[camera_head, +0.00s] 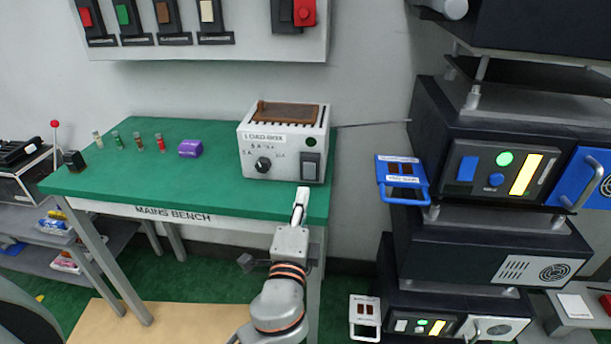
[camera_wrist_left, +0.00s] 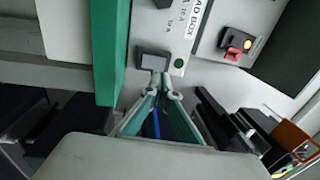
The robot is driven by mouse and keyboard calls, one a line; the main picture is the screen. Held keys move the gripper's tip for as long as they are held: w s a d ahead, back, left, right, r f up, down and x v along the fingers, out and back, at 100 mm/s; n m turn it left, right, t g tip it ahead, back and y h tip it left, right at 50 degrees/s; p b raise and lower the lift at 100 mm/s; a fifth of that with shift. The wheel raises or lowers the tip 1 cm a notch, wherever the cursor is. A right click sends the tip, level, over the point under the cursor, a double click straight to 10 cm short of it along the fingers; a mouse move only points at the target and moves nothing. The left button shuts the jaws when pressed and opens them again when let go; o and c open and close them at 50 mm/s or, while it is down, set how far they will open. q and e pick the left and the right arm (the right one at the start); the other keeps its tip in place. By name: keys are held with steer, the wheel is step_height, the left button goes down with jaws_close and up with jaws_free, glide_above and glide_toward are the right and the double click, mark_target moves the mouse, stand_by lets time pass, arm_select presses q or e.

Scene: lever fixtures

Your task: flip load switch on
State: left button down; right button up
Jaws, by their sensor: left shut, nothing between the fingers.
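The white load box (camera_head: 268,182) stands at the right end of the green-topped bench. Its load switch (camera_head: 311,165) is a dark-framed grey rocker at the front panel's lower right, under a dark green lamp (camera_head: 311,141). I cannot tell which half of the rocker is pressed. My left gripper (camera_head: 301,193) is shut and empty, just below and in front of the switch. In the left wrist view its fingertips (camera_wrist_left: 161,84) point at the switch (camera_wrist_left: 153,62), very close to it. I cannot tell whether they touch. My right gripper is not in view.
A round black knob (camera_head: 262,164) is left of the switch. A purple block (camera_head: 190,148) and several small cylinders stand on the bench (camera_head: 110,175). A wall panel with coloured levers (camera_head: 220,50) hangs above. Dark equipment racks (camera_head: 470,235) stand to the right.

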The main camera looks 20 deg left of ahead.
mark_target(308, 167)
arm_select(q)
steer(key=x, duration=0.6)
steer(key=shift+w+a, duration=0.1)
steer(key=shift+w, duration=0.3)
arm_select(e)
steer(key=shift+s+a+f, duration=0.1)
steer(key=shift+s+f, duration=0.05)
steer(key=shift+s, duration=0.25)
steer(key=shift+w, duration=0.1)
arm_select(q)
steer(key=shift+r, duration=0.1)
steer(key=shift+w+r+p, duration=0.35)
steer(key=shift+p, duration=0.25)
steer(key=shift+f, duration=0.25)
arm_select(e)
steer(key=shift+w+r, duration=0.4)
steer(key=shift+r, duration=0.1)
arm_select(q)
steer(key=shift+a, duration=0.1)
